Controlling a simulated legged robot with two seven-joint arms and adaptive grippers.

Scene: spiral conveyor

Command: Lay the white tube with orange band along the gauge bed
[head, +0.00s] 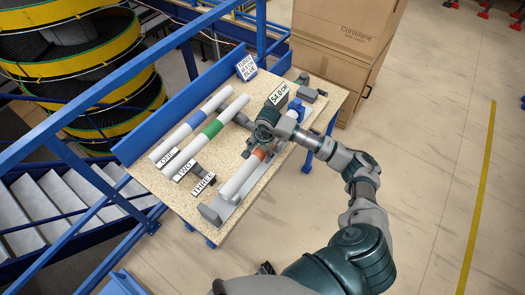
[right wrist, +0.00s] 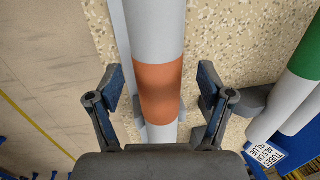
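The white tube with orange band (head: 237,182) lies lengthwise along the grey gauge bed (head: 226,207) on the right side of the table. Its orange band (right wrist: 158,90) is in the middle of the right wrist view. My right gripper (head: 262,140) is over the tube near the band. In the right wrist view my right gripper (right wrist: 161,92) is open, one finger on each side of the band, with gaps between fingers and tube. The gripper hides part of the tube in the head view. A display reading 54.0 CM (head: 279,94) stands behind the gripper. My left gripper is not in view.
A blue-banded tube (head: 175,139) and a green-banded tube (head: 198,140) lie at left on the table (head: 170,189), by signs ONE and TWO. Sign THREE (head: 203,184) stands beside the gauge. A blue rail and spiral conveyor are left; boxes (head: 340,35) stand behind.

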